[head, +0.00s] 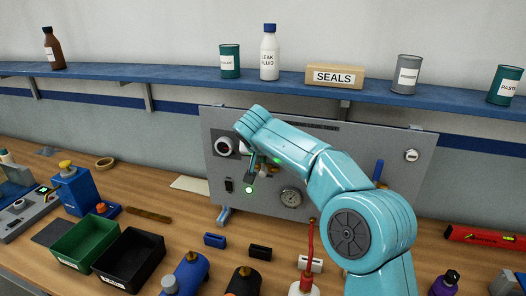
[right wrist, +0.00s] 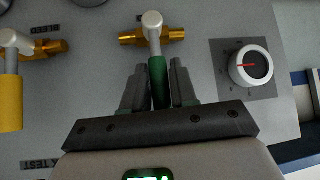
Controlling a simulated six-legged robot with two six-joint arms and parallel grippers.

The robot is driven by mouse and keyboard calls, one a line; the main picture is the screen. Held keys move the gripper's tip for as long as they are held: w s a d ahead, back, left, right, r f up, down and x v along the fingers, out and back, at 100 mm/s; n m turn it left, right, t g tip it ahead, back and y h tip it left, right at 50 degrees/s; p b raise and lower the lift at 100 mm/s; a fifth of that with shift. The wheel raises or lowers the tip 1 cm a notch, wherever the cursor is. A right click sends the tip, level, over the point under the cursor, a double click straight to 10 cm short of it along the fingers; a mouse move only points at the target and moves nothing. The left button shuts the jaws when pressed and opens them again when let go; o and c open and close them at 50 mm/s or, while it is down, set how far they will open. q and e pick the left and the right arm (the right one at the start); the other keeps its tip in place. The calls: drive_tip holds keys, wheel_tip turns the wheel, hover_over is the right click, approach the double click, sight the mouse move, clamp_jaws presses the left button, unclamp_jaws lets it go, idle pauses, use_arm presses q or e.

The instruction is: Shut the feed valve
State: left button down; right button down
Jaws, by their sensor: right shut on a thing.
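A grey test panel (head: 330,200) stands upright at the back of the bench. My right gripper (head: 252,168) is at its left part, partly hidden by my arm in the head view. In the right wrist view my right gripper (right wrist: 157,82) is shut on a green valve handle (right wrist: 157,68). A label by this valve is too small to read. Beside it is another brass valve with a yellow handle (right wrist: 10,100). My left gripper is not in view.
Green (head: 70,260) and black (head: 113,277) bins stand at the front left. Bottles and cans line the shelf (head: 180,76).

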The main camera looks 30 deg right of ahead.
idle(0.4)
drive_tip(key=c, duration=1)
unclamp_jaws()
drive_tip(key=shift+w, duration=0.1)
drive_tip(key=shift+o, duration=0.2)
drive_tip(key=shift+a+r, duration=0.1)
drive_tip(key=b+v, duration=0.2)
drive_tip(key=v, duration=1.4)
drive_tip(key=shift+b, duration=0.3)
drive_tip(key=shift+a, duration=0.15)
